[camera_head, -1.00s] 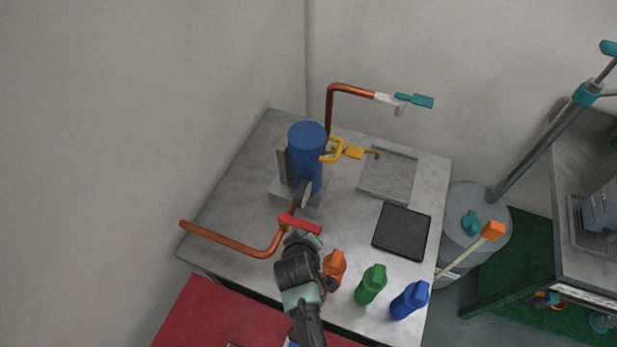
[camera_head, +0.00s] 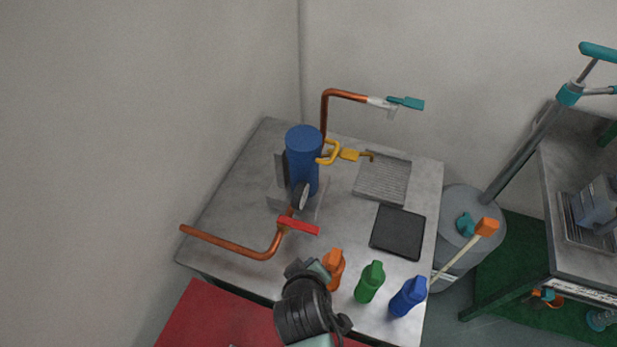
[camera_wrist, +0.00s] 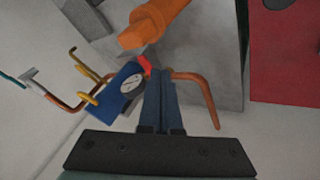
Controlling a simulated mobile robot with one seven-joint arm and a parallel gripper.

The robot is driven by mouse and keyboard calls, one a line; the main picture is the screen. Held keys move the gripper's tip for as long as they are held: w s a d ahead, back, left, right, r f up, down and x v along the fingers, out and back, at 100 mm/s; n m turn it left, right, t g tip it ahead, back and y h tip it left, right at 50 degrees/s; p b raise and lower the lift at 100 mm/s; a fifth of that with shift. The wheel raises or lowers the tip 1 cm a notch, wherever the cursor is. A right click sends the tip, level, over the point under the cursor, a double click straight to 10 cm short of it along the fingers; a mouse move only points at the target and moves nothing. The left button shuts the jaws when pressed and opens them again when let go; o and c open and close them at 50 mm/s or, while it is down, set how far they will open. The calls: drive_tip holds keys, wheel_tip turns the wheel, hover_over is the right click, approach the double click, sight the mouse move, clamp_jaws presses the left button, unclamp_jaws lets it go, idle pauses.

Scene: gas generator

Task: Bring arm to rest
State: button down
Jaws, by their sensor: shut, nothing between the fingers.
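My gripper (camera_wrist: 161,72) shows in the wrist view with its two dark fingers together and nothing between them. In the head view, my arm reaches up from the bottom edge, over the front of the grey table (camera_head: 235,190), and its fingertips cannot be made out. The red valve handle (camera_head: 298,226) on the copper pipe lies beyond my arm, with a visible gap between them. In the wrist view, the red handle (camera_wrist: 145,64) is partly hidden near my fingertips. An orange bottle (camera_head: 334,268) stands close to the right of my wrist; it also looms large in the wrist view (camera_wrist: 155,22).
A blue cylinder (camera_head: 303,160) with a gauge and copper pipes stands on the table. A green bottle (camera_head: 370,283) and a blue bottle (camera_head: 408,298) stand at the front right. A black plate (camera_head: 398,232) lies behind them. A grey tank (camera_head: 468,225) stands at right.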

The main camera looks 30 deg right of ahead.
drive_tip(key=shift+d, duration=0.1)
drive_tip(key=shift+r, duration=0.1)
drive_tip(key=w+a+r+t+b, duration=0.1)
drive_tip(key=w+a+r+t, duration=0.3)
drive_tip(key=r, duration=0.6)
drive_tip(key=w+r+m+t+b, duration=0.1)
drive_tip(key=w+r+t, duration=0.2)
drive_tip(key=w+r, duration=0.5)
drive_tip(key=w+a+r+t+b, duration=0.1)
drive_tip(key=w+a+r+t, duration=0.25)
drive_tip(key=r, duration=0.85)
drive_tip(key=s+a+r+t+y, duration=0.1)
drive_tip(key=a+r+t, duration=0.15)
drive_tip(key=r, duration=0.65)
drive_tip(key=s+a+r+t+y, duration=0.1)
drive_tip(key=s+r+t, duration=0.15)
drive_tip(key=r, duration=0.65)
drive_tip(key=s+a+r+t+y+b, duration=0.1)
drive_tip(key=s+a+r+t, duration=0.1)
drive_tip(key=r, duration=0.5)
drive_tip(key=s+a+r+t+y, duration=0.1)
drive_tip(key=s+a+r+t, duration=0.1)
drive_tip(key=s+r+t, duration=0.2)
drive_tip(key=s+r, duration=0.3)
drive_tip(key=shift+s+a+r+m+b, duration=0.15)
drive_tip(key=shift+s+a+m+b, duration=0.15)
drive_tip(key=shift+m+b, duration=0.1)
drive_tip(key=shift+w, duration=0.1)
drive_tip(key=shift+d, duration=0.1)
